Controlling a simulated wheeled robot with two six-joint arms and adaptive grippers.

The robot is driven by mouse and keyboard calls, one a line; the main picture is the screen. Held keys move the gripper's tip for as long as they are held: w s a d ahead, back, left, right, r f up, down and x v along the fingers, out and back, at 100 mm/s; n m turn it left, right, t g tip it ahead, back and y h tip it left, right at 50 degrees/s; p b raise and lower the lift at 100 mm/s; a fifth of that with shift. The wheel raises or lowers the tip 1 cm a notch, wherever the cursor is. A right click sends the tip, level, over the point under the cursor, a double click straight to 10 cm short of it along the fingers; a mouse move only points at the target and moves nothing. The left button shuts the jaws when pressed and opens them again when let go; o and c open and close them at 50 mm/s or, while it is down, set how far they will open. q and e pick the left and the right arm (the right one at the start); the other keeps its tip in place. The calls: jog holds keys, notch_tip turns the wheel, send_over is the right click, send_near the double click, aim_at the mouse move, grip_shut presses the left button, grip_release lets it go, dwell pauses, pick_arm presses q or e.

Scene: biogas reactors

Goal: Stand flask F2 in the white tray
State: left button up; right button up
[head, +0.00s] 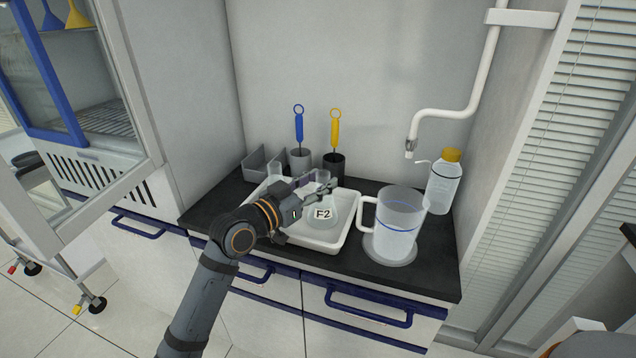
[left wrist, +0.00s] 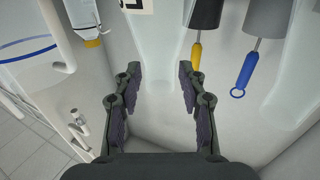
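Flask F2 (head: 322,217) is clear glass with a white label and appears upright in the white tray (head: 326,247) on the dark bench. My left gripper (head: 318,184) is above the tray at the flask's upper part and hides some of it. In the left wrist view, my left gripper (left wrist: 159,72) has its two fingers well apart, with a pale see-through shape between them and visible gaps beside it. Part of a label (left wrist: 136,5) shows at that view's top edge. My right gripper is in neither view.
A clear jug (head: 398,222) stands right of the tray, with a yellow-capped wash bottle (head: 443,182) behind it. A blue-handled brush (head: 298,125) and a yellow-handled brush (head: 335,128) stand in holders behind the tray. A white pipe (head: 445,114) hangs above the bench.

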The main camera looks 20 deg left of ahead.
pick_arm(q)
jog(key=shift+o, duration=0.5)
jog(key=shift+r, duration=0.15)
jog(key=p+v, duration=0.2)
jog(key=v, duration=0.4)
jog(key=p+v, duration=0.6)
jog(key=p, duration=0.6)
jog(key=shift+p, duration=0.3)
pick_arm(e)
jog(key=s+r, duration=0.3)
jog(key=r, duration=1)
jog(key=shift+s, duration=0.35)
